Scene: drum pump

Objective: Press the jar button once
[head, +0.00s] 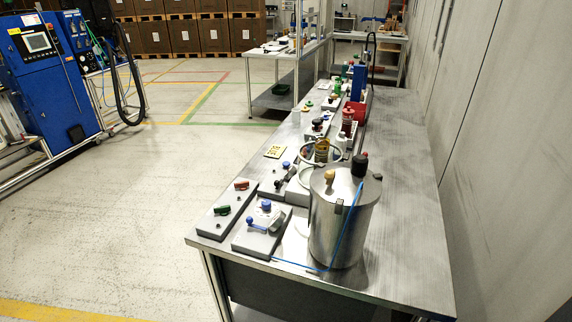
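A long grey metal table (405,190) runs away from me with many small devices along its left side. A metal drum (341,225) with a lid stands near the front; the lid carries a tan knob (330,175) and a black and red part (360,164). Behind it is a round vessel (322,150) with a yellowish coil or part, partly hidden by the drum. Blue buttons or knobs show on a front grey box (266,205) and on a box farther back (286,165). I cannot tell which one is the jar button. Neither gripper is in view.
A plate with red and green handles (228,207) lies at the table's front left edge. A blue hose (347,230) hangs over the drum down to the table. A red bin and blue box (357,84) stand farther back.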

